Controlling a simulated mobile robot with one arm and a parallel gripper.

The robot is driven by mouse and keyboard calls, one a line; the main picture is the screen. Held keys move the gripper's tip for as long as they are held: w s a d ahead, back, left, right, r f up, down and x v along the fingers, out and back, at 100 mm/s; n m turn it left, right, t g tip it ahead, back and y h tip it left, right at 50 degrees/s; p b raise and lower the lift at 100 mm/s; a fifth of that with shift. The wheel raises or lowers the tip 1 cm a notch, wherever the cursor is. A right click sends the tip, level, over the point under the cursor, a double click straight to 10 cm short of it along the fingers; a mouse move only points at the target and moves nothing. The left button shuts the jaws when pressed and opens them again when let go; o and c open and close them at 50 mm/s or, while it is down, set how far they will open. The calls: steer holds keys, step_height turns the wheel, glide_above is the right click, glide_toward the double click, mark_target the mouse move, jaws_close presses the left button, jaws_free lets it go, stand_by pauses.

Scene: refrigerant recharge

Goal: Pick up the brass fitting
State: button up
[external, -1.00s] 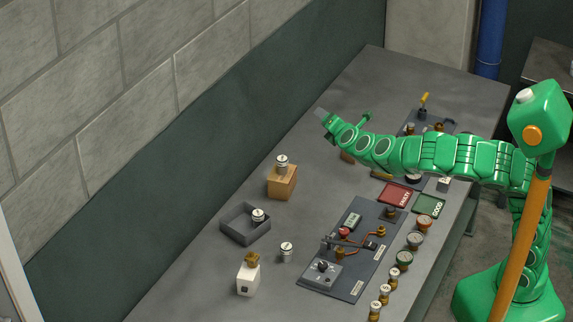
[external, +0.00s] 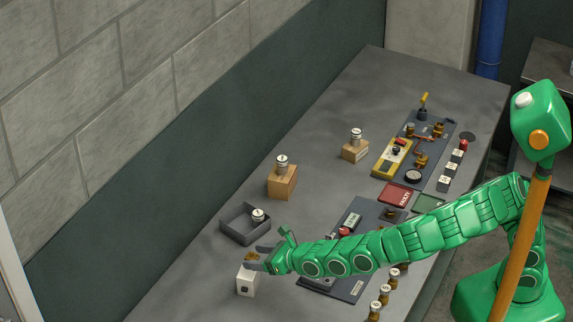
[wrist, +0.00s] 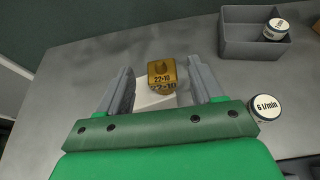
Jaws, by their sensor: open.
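The brass fitting (wrist: 162,74) is a small gold-brown block marked "22×10" that sits on top of a white block (wrist: 155,101). In the external view the fitting (external: 251,256) shows on the white block (external: 246,282) near the table's front left. My gripper (wrist: 162,82) is open, with one grey finger on each side of the fitting in the wrist view. In the external view my gripper (external: 258,259) is at the fitting's height. I cannot tell whether a finger touches it. The lower part of the white block is hidden by my gripper in the wrist view.
A grey tray (external: 237,238) with a white-topped canister stands just behind my gripper. A canister labelled "6 l/min" (wrist: 265,107) stands close to the right. A wooden block (external: 284,187) bears another canister. The dark panel (external: 348,290) lies under my arm.

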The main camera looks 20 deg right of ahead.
mark_target(254, 256)
steer(key=shift+x, duration=2.15)
steer(key=shift+c, duration=0.2)
jaws_close()
steer(key=shift+r, duration=0.15)
